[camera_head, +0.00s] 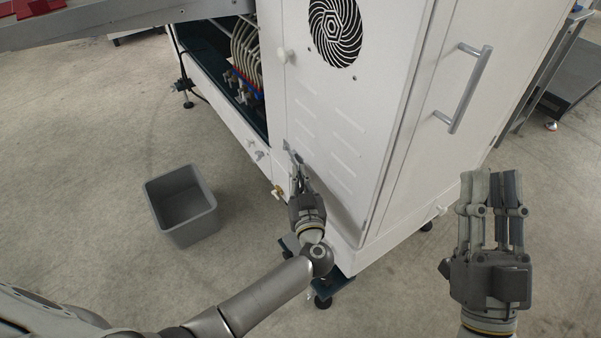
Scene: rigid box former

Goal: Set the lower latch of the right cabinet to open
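The white cabinet (375,120) stands in the upper middle of the head view, with a round fan grille and a panel of louvres on its front. A pale upper latch knob (284,56) sits near the panel's left edge. My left gripper (292,160) is at the lower part of that same edge, fingers pointing up along it. The lower latch is not clearly visible; the fingers cover that spot. I cannot tell whether they touch or grip it.
A grey bin (182,206) stands on the floor left of the cabinet. An open bay with hoses (243,62) lies left of the panel. A metal handle (467,88) is on the cabinet's right side. The floor in front is mostly clear.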

